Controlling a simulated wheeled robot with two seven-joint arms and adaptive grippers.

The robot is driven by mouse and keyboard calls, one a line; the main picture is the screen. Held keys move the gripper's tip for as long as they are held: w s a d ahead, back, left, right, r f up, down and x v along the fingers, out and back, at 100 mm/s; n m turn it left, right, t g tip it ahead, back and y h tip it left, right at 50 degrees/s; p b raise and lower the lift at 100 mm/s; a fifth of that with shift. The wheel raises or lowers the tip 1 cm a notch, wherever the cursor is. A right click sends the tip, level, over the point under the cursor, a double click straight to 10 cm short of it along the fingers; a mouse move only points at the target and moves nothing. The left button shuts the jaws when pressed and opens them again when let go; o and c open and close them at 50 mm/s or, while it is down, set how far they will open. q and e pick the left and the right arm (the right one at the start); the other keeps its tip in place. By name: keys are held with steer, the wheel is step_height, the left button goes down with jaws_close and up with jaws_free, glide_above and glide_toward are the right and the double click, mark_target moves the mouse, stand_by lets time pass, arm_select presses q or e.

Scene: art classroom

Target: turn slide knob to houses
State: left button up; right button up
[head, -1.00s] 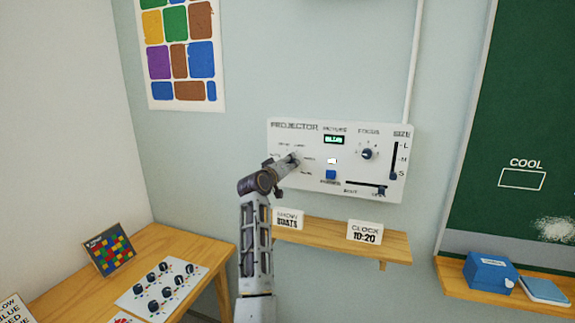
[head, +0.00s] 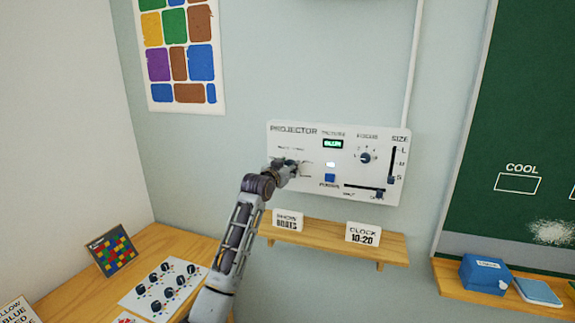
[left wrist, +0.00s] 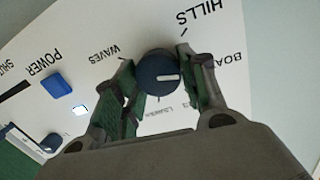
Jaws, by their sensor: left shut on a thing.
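The slide knob (left wrist: 155,72) is a round dark blue dial with a white mark, on the left part of the white projector panel (head: 300,190). In the left wrist view the fingers of my left gripper (left wrist: 162,88) are closed around its two sides. The words HILLS, WAVES and part of BOATS show around it; another label is partly covered by the fingers, and I cannot read HOUSES. The white mark points to the picture's right, roughly below BOATS. In the head view my left gripper (head: 292,171) hides the knob. My right gripper is out of view.
The panel also has a lit green display (head: 333,144), a blue power button (head: 330,178), a focus knob (head: 366,157) and sliders. Below is a wooden shelf (head: 330,244) with a SHOW BOATS card (head: 288,220) and a CLOCK card (head: 363,233). A table with knobs stands at lower left.

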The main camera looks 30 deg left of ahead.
arm_select(q)
steer(key=shift+d+f+m+y+p, duration=0.15)
steer(key=shift+m+y+p, duration=0.55)
steer(key=shift+m, duration=3.95)
steer(key=shift+f+m+y+p, duration=0.25)
steer(key=shift+m+p, duration=0.85)
steer(key=shift+m, duration=3.6)
steer(key=shift+d+f+m+y+p, duration=0.1)
steer(key=shift+m+y+p, duration=0.65)
steer(key=shift+m, duration=3.9)
steer(key=o, duration=1)
steer(key=shift+w, duration=0.1)
